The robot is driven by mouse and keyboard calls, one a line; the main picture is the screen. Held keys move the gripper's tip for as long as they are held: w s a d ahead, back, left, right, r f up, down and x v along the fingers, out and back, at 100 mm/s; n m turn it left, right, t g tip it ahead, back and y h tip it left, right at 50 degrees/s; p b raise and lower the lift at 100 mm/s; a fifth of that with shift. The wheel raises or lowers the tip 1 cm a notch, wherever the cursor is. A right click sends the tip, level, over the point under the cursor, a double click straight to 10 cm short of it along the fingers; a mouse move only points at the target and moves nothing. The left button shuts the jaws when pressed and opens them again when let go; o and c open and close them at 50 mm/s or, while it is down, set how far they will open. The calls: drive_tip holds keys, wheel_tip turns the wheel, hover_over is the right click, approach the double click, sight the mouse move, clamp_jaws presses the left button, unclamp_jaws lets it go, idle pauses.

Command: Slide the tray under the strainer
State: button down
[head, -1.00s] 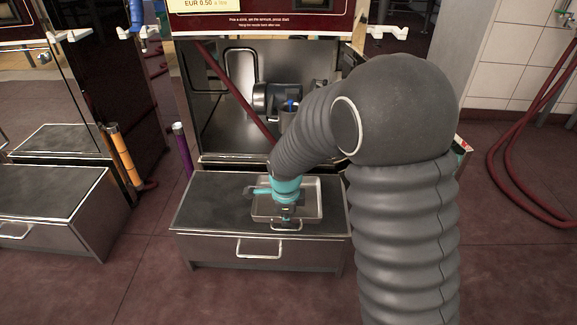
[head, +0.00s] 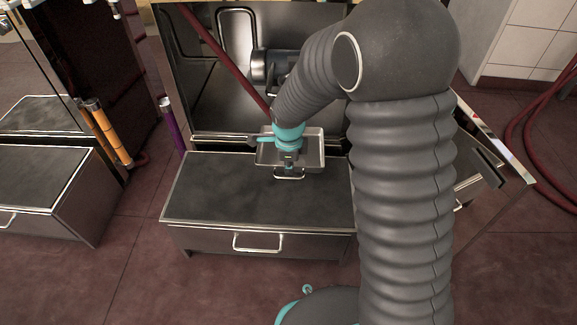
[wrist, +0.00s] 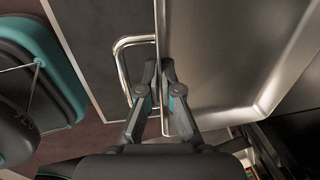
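The shallow metal tray (head: 318,152) lies at the back of the low step's dark top, its far part overlapping the opening of the metal cabinet. A loop handle (head: 289,179) sticks out from its near side. In the wrist view the tray (wrist: 225,75) fills the right, with the handle (wrist: 124,62) on its left. My gripper (wrist: 160,68) has its fingers close together across the tray's near wall, by the handle. My gripper (head: 289,166) comes down on the same side in the head view. A metal cylinder (head: 259,66) inside the cabinet may belong to the strainer; my arm hides much there.
The step (head: 240,205) has a bare dark top left of and in front of the tray, and a drawer handle. A dark red hose (head: 215,40) slants across the cabinet opening. A purple tube (head: 170,125) stands left. An open panel (head: 485,160) stands right.

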drive_tip(key=shift+w+f, duration=0.3)
drive_tip(key=shift+w, duration=0.4)
drive_tip(key=shift+w+f, duration=0.25)
drive_tip(key=shift+w, duration=0.4)
drive_tip(key=shift+w+f, duration=0.3)
drive_tip(key=shift+w, duration=0.4)
drive_tip(key=shift+w+d+p, duration=0.2)
drive_tip(key=shift+w+p, duration=0.25)
drive_tip(key=shift+w, duration=3.45)
drive_tip(key=shift+f+b, duration=0.3)
drive_tip(key=shift+f, duration=0.15)
drive_tip(key=c, duration=1.2)
unclamp_jaws()
drive_tip(key=shift+c, duration=0.2)
drive_tip(key=shift+r, duration=0.1)
